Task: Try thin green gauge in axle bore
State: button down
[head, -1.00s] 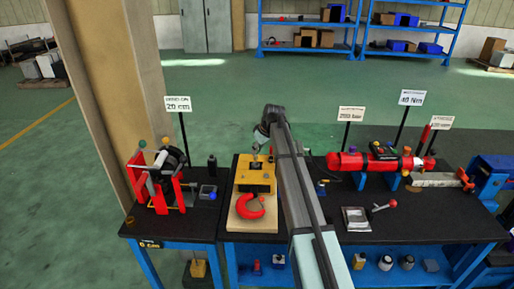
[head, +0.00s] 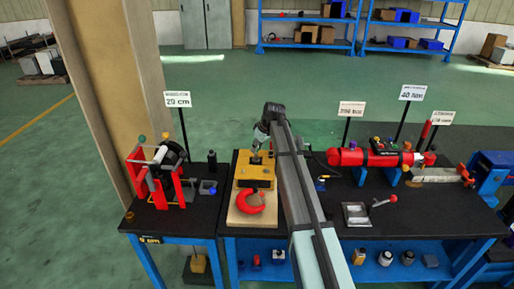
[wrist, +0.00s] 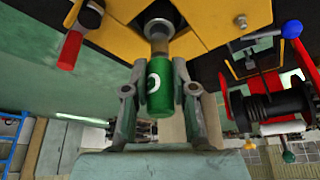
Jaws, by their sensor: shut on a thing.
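The green gauge (wrist: 160,88) has a short green handle with a white mark and a grey metal end (wrist: 157,35). My gripper (wrist: 161,100) is shut on its handle in the wrist view. The metal end points at the yellow block (wrist: 203,18) and meets it or lies just in front of it; I cannot tell how deep it sits in the bore. In the head view my gripper (head: 257,158) is over the yellow block (head: 251,184), and the gauge is too small to make out.
The block and hook are on a pale wooden board (head: 250,222). A red stand with a drum (head: 164,183) stands at left, also at right in the wrist view (wrist: 275,105). A red-handled piece (wrist: 71,48) is near the gripper. A red cylinder (head: 375,160) lies at right.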

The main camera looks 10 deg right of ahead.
aim_at(257, 153)
jog(key=shift+f+b, duration=0.75)
jog(key=shift+f, duration=0.85)
dwell(0.7)
jog(key=shift+r, duration=0.15)
dwell(0.3)
jog(key=shift+r+p, duration=1.25)
jog(key=shift+r, duration=1.95)
